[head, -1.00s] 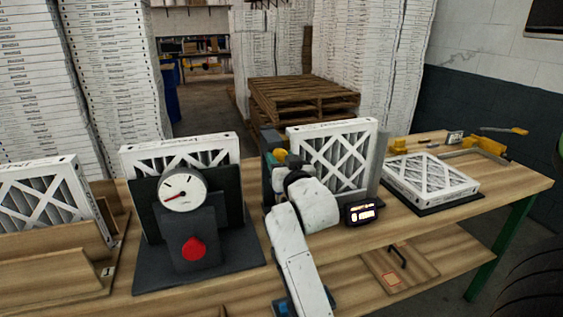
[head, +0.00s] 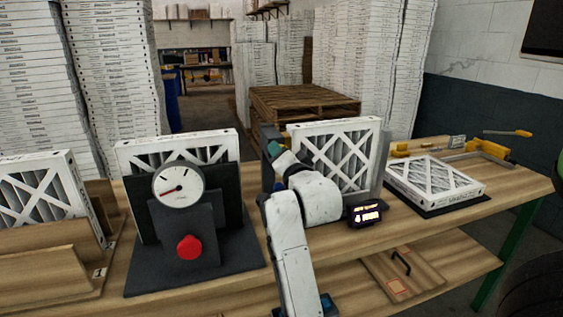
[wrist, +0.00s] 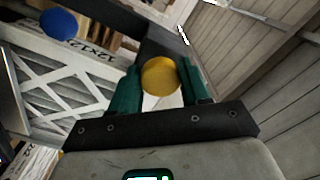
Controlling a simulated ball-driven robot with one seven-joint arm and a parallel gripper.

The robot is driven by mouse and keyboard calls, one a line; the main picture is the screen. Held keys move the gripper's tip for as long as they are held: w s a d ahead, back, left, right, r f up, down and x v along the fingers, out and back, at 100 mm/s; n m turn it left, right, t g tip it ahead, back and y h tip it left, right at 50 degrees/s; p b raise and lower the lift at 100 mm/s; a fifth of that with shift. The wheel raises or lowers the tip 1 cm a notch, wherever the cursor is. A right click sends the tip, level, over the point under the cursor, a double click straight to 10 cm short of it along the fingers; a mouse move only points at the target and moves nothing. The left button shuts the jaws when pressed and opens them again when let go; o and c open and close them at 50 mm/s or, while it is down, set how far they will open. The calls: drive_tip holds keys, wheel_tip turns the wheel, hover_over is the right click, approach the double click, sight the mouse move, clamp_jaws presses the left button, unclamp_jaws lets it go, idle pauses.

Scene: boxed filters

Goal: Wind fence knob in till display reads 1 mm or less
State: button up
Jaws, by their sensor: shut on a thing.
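In the wrist view the yellow round knob (wrist: 160,76) sits between the two green fingers of my gripper (wrist: 163,90), which is shut on it. A blue round knob (wrist: 58,24) is apart from the fingers, at the upper left. In the head view my gripper (head: 288,158) is at the left side of an upright white-framed filter (head: 340,155), and my wrist hides the yellow knob. A small dark display (head: 366,211) stands in front of that filter, lit with orange and white marks; its reading is too small to make out.
A dial gauge (head: 178,187) on a dark stand with a red button (head: 189,247) is left of my arm. Another filter (head: 435,180) lies flat on a dark pad at right, near yellow clamps (head: 497,149). Wooden bench (head: 330,247) shows bare between stand and display.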

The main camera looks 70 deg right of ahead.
drive_tip(key=shift+m, duration=0.6)
drive_tip(key=shift+m+b, duration=0.3)
drive_tip(key=shift+b, duration=0.05)
drive_tip(key=o, duration=1.1)
drive_tip(key=shift+c, duration=0.2)
drive_tip(key=v, duration=1)
drive_tip(key=shift+s+a, duration=0.25)
drive_tip(key=shift+a, duration=0.05)
